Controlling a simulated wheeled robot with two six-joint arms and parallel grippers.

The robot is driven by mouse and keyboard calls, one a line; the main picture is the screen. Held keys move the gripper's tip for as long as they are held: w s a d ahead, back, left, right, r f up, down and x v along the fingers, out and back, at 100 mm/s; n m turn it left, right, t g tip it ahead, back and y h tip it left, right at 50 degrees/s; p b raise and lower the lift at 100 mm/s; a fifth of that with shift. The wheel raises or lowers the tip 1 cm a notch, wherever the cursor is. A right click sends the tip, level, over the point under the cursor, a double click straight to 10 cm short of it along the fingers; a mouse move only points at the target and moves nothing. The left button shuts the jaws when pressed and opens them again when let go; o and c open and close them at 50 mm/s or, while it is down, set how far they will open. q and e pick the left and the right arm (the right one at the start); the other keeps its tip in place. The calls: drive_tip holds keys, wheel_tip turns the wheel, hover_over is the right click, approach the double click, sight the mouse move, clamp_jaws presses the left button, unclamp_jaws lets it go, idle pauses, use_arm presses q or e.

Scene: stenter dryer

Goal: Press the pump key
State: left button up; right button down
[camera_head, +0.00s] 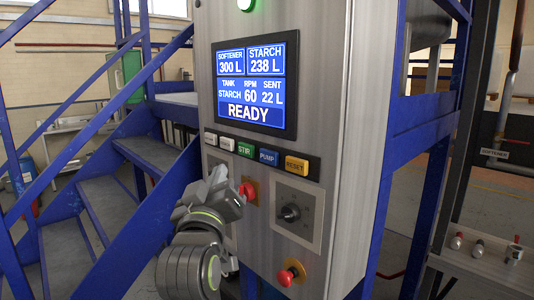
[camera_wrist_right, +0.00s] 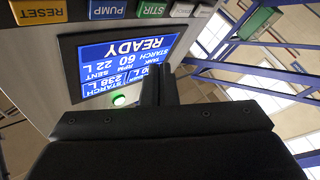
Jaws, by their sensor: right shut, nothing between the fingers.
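The blue PUMP key (camera_head: 268,157) sits in the key row below the screen, between the green STIR key (camera_head: 245,150) and the yellow RESET key (camera_head: 296,164). In the right wrist view the PUMP key (camera_wrist_right: 107,9) is at the upper edge, upside down. My right gripper (camera_head: 222,178) is shut and empty, below and left of the PUMP key in the head view, apart from it. The screen (camera_head: 251,86) reads READY, RPM 60 and SENT 22 L. My left gripper is not in view.
A red knob (camera_head: 248,191) is right beside my right gripper. A black rotary switch (camera_head: 290,213) and a red mushroom button (camera_head: 290,274) stick out of the panel lower down. Blue stairs (camera_head: 95,190) stand at the left. A green lamp (camera_head: 246,4) is above the screen.

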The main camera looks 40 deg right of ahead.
drive_tip(key=shift+s+d+r, duration=0.1)
idle(0.3)
drive_tip(key=p, duration=0.4)
approach(261, 152)
drive_tip(key=w+d+r, duration=0.1)
drive_tip(key=w+r, duration=0.1)
drive_tip(key=w, duration=0.2)
drive_tip(key=shift+s+d+f, duration=0.1)
drive_tip(key=shift+d+f, duration=0.15)
drive_tip(key=shift+d, duration=0.45)
drive_tip(key=shift+d+p, duration=0.2)
drive_tip(key=shift+p, duration=0.1)
idle(1.0)
drive_tip(key=shift+d, duration=0.25)
